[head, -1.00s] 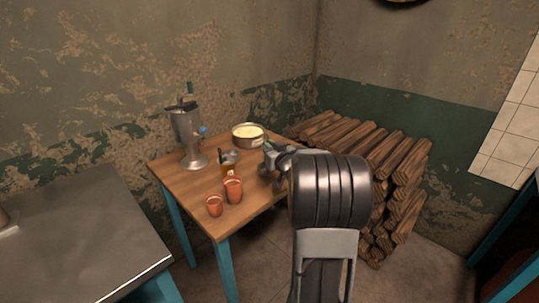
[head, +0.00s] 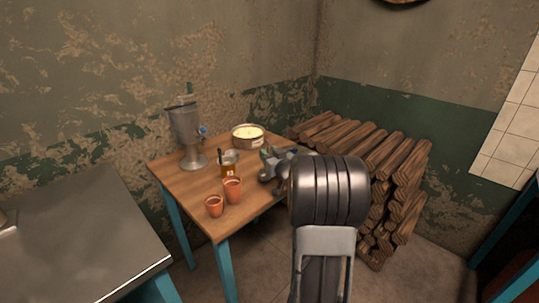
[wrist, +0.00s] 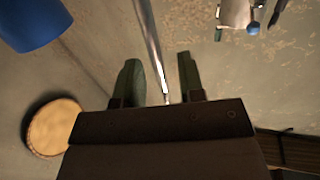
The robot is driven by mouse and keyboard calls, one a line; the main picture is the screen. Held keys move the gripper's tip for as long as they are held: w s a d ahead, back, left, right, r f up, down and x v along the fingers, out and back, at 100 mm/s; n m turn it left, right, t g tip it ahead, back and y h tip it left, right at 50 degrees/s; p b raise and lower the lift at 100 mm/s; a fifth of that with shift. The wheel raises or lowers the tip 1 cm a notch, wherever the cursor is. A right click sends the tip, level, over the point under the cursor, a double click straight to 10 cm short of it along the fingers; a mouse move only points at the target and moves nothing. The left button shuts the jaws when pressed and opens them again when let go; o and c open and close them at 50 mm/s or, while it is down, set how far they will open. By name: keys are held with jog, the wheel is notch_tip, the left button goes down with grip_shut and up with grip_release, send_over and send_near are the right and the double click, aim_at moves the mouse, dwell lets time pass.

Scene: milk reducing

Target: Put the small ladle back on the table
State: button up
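My gripper (wrist: 160,82) shows in the wrist view as two dark green fingers with a clear gap between them. A thin shiny metal rod (wrist: 150,40), which looks like the small ladle's handle, runs between the fingers. I see no clear contact with either finger, and the ladle's bowl does not show. In the head view my gripper (head: 268,165) is over the right side of the wooden table (head: 180,180), partly hidden by my arm. I cannot make out the ladle there.
A metal dispenser (head: 186,130) with a blue tap stands at the table's back left. A pot with cream-coloured contents (head: 248,135) stands at the back. A glass (head: 229,168) and two clay cups (head: 233,190) (head: 214,206) stand in front. Firewood (head: 385,160) is stacked right of the table.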

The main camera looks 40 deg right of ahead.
jog(key=shift+r, duration=0.1)
jog(key=s+a, duration=0.1)
jog(key=s, duration=1.1)
jog(key=a+f+m+g+h, duration=0.2)
jog(key=a+f+g+h, duration=0.1)
jog(key=a+g, duration=0.45)
jog(key=s+a+f+n+g+y, duration=0.1)
jog(key=s+a+g+y, duration=0.1)
jog(key=s+a, duration=0.4)
jog(key=s+a+f+n+g+y, duration=0.1)
jog(key=s+a+g, duration=0.4)
jog(key=a, duration=0.6)
jog(key=shift+s+f+n+y+p, duration=0.3)
jog(key=shift+s+f+n+y, duration=0.15)
jog(key=shift+f+y, duration=0.35)
jog(key=shift+g, duration=0.25)
